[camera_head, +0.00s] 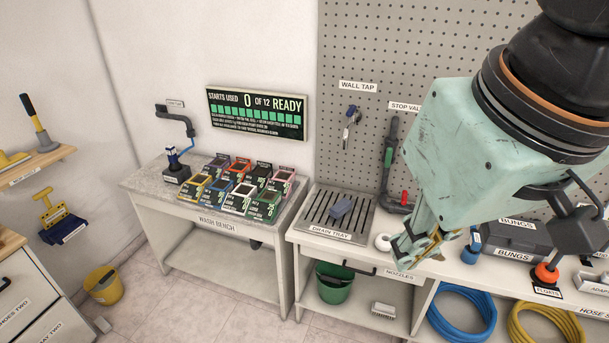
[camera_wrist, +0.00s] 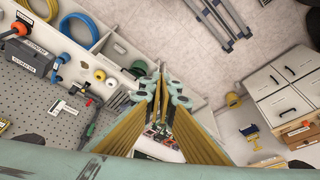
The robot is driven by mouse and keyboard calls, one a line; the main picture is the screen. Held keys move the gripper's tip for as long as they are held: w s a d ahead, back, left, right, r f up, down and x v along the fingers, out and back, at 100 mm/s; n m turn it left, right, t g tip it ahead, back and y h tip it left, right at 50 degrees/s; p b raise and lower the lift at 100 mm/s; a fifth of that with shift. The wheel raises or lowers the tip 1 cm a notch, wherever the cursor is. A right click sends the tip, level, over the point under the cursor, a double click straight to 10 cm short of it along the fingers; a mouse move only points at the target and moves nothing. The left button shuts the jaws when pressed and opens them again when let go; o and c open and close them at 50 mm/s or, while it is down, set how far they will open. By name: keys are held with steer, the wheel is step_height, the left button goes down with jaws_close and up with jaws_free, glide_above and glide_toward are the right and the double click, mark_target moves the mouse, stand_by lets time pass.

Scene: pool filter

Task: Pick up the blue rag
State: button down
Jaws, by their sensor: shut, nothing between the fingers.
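No other clear blue rag shows. My gripper (camera_head: 418,252) is in front of the bench, to the right of the drain tray and apart from the blue item. In the wrist view my gripper (camera_wrist: 160,80) has its fingers together and empty. The fingers hide part of the bench behind them there.
The wash bench (camera_head: 215,222) holds several coloured boxes (camera_head: 240,185). A stop valve pipe (camera_head: 390,165) stands right of the tray. A green bucket (camera_head: 334,285) is on the shelf below. A yellow bucket (camera_head: 104,284) stands on the floor. Blue and yellow hoses (camera_head: 461,315) lie lower right.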

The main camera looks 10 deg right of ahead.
steer(key=c, duration=3.4)
jaws_free()
steer(key=shift+c, duration=0.2)
steer(key=o, duration=1.5)
steer(key=shift+c, duration=0.2)
